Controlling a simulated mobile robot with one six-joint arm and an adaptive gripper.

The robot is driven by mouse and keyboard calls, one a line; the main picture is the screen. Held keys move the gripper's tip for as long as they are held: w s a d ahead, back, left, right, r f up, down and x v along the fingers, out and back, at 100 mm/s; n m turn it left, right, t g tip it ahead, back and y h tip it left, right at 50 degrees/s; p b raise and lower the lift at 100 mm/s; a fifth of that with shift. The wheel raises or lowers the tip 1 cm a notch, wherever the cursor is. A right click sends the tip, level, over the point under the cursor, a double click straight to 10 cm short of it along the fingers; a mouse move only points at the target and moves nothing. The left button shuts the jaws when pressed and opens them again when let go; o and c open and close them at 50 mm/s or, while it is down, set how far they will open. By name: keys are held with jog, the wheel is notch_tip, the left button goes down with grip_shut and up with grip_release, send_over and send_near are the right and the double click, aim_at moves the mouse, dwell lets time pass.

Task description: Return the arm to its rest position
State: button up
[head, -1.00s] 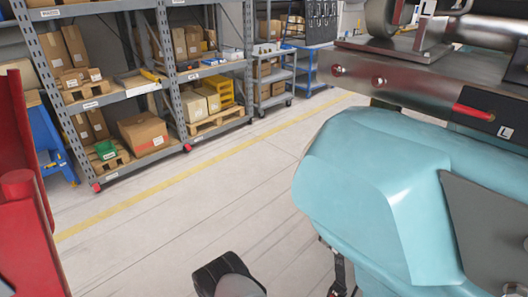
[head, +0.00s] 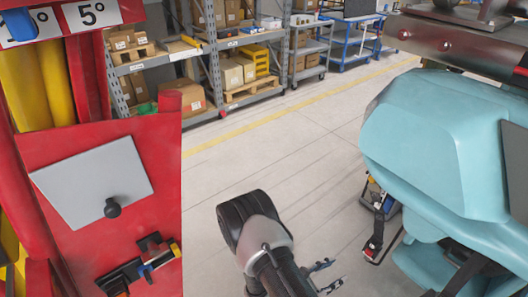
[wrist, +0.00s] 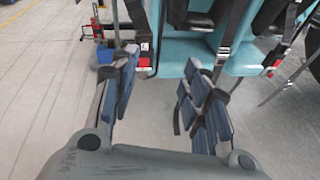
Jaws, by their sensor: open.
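My gripper (wrist: 159,62) is open in the wrist view, with its two blue-padded fingers apart and nothing between them. Beyond the fingers is the teal coaster car (wrist: 178,52) with dark straps and red buckles; no finger visibly touches it. In the head view, my arm (head: 262,237) rises from the bottom centre, over the floor between a red structure and the teal car (head: 430,140). Only the thin fingers of my gripper show there, low behind the arm; the rest is hidden.
The red structure (head: 150,150) with a grey plate (head: 93,183) stands close on the left. Shelving with boxes (head: 235,72) and a blue cart (head: 352,40) are at the back. Open floor (head: 290,150) with a yellow line lies between. A strap with a buckle (head: 374,240) hangs beside the car.

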jog(key=s+d+r+m+g+y, duration=0.1)
jog(key=s+r+m+g, duration=0.2)
jog(key=r, duration=0.5)
jog(key=s+d+r+m+g+y, duration=0.1)
jog(key=r+m+g, duration=0.2)
jog(key=r+m, duration=0.35)
jog(key=s+d+r+m+g+y, duration=0.1)
jog(key=s+r+m+g, duration=0.2)
jog(key=r, duration=0.6)
jog(key=s+a+r+m+t+y, duration=0.3)
jog(key=s+a+r+m+y, duration=0.1)
jog(key=r, duration=0.3)
jog(key=s+a+r+m+t+y, duration=0.3)
jog(key=s+a+r+m+y, duration=0.2)
jog(key=s+a+r+y, duration=0.1)
jog(key=shift+r+t+y, duration=0.4)
jog(key=shift+r, duration=0.4)
jog(key=shift+w+m, duration=0.1)
jog(key=shift+m, duration=0.15)
jog(key=shift+c, duration=0.3)
